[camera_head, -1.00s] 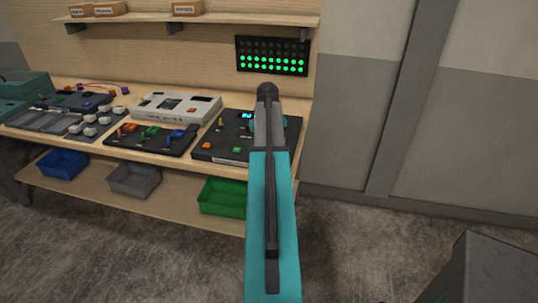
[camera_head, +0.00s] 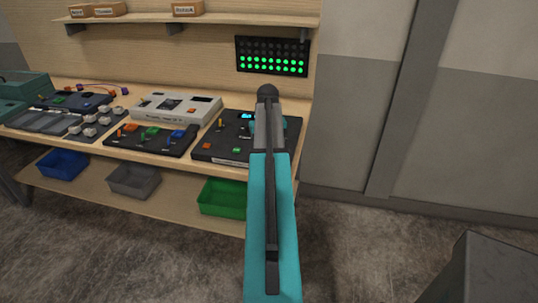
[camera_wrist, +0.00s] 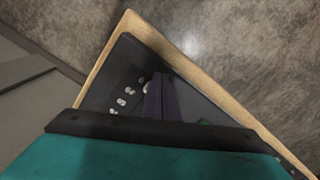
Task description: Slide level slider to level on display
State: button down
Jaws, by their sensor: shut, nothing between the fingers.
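The wall LED display (camera_head: 272,56) shows green lit dots in its lower rows and dark dots above. The black console (camera_head: 222,146) lies at the right end of the bench, with a small cyan readout (camera_head: 247,116), a yellow lever, an orange button and a green button. In the wrist view the console (camera_wrist: 125,62) bears a row of white marks (camera_wrist: 122,102). My gripper (camera_wrist: 158,80) is shut and empty over the console, close to those marks. Whether it touches anything is unclear. I cannot make out the level slider; my arm hides part of the console.
Left of the console are a black panel with coloured levers (camera_head: 150,140) and a white box (camera_head: 178,107). Blue, grey and green bins (camera_head: 222,197) stand on the lower shelf. Cartons sit on the upper shelf (camera_head: 215,18).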

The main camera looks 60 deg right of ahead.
jog(key=shift+w+d, duration=0.3)
jog(key=shift+d, duration=0.65)
jog(key=shift+w+d, duration=0.25)
jog(key=shift+d, duration=0.65)
jog(key=shift+w+d, duration=0.3)
jog(key=shift+d, duration=0.65)
dwell(1.2)
jog(key=shift+a+r+p, duration=0.1)
jog(key=shift+a+p, duration=0.05)
jog(key=shift+p, duration=0.15)
jog(key=shift+s+a+r+p, duration=0.15)
jog(key=shift+a+r+p, duration=0.2)
jog(key=shift+a+r, duration=0.1)
dwell(0.3)
notch_tip(320, 180, up, 7)
jog(key=p, duration=0.4)
dwell(0.8)
dwell(0.4)
